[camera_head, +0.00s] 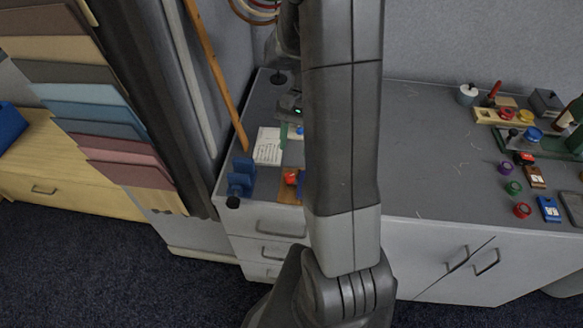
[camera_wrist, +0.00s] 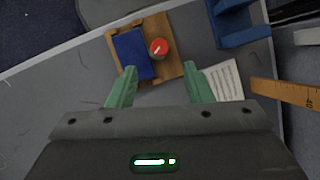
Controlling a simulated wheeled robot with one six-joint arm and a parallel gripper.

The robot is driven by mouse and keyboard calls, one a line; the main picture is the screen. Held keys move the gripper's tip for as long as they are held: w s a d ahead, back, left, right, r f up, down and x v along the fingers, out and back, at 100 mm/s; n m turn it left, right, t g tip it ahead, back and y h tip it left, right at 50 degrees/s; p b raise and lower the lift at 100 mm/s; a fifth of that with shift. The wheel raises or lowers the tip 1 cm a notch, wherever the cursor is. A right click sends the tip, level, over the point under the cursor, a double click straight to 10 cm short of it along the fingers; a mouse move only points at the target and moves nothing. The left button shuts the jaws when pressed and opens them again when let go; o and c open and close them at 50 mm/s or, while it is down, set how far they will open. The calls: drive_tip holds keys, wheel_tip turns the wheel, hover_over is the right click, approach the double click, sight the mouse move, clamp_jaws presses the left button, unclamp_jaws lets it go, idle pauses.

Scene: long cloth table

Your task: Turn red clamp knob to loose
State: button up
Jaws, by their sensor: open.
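The red clamp knob (camera_wrist: 159,47) is round with a white mark on top. It sits on a wooden board (camera_wrist: 172,67), beside a dark blue block (camera_wrist: 132,54). In the head view the red knob (camera_head: 291,177) shows at the left end of the table, just left of my arm, which hides part of its board. My gripper (camera_wrist: 160,88) has two green fingers, spread apart and empty. In the wrist view the knob appears beyond the fingertips, between their lines, and not touched.
A blue stand (camera_head: 241,178) and a written paper (camera_head: 268,146) lie close to the board. A wooden ruler (camera_wrist: 286,95) shows at right in the wrist view. Several coloured knobs and blocks, including a red one (camera_head: 522,210), stand at the table's right. The table middle (camera_head: 425,150) is clear.

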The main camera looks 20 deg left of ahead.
sight(290, 176)
drive_tip(key=x, duration=0.8)
drive_tip(key=shift+s+f, duration=0.1)
drive_tip(key=shift+f, duration=0.1)
drive_tip(key=c, duration=1)
